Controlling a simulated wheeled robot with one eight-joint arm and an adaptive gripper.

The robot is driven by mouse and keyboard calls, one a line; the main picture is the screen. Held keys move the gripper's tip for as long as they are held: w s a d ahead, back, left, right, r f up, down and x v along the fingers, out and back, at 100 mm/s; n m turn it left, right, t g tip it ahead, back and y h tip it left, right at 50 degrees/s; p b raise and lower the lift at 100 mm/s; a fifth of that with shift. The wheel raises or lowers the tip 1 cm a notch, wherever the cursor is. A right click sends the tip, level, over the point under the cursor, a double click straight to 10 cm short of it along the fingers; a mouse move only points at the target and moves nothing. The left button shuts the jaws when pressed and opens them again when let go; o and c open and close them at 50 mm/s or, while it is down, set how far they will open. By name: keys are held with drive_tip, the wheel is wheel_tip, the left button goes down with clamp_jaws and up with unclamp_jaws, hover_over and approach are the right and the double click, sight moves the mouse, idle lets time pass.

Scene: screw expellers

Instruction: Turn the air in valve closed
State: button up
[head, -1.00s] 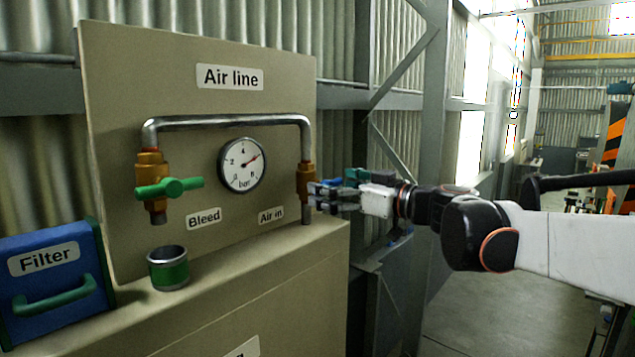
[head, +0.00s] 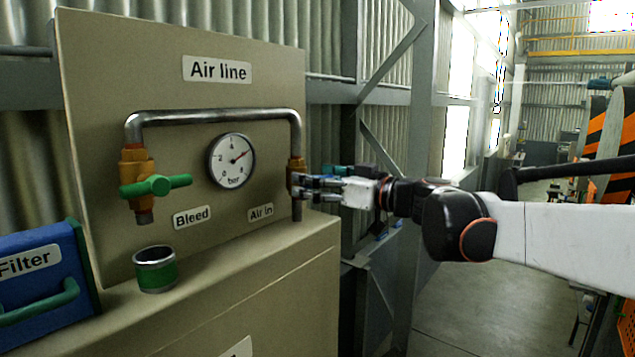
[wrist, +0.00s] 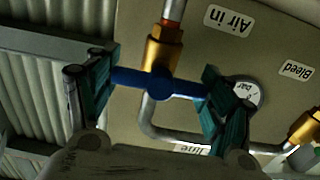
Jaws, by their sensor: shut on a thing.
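The air in valve has a brass body (head: 296,166) on the right leg of the pipe, above the "Air in" label (head: 261,212). In the wrist view its blue handle (wrist: 160,84) lies crosswise to the pipe. My gripper (head: 302,187) is at this valve, coming from the right. In the wrist view its two teal-padded fingers are at the two ends of the blue handle, shut on it lengthwise. In the head view the fingers hide the handle.
The bleed valve with its green handle (head: 157,186) is at left. A round gauge (head: 232,161) has its needle pointing up and right. A green-banded cup (head: 156,270) stands on the cabinet ledge. A blue filter box (head: 40,280) is at far left.

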drive_tip(key=o, duration=1.1)
drive_tip(key=shift+d, duration=0.1)
drive_tip(key=v, duration=1.2)
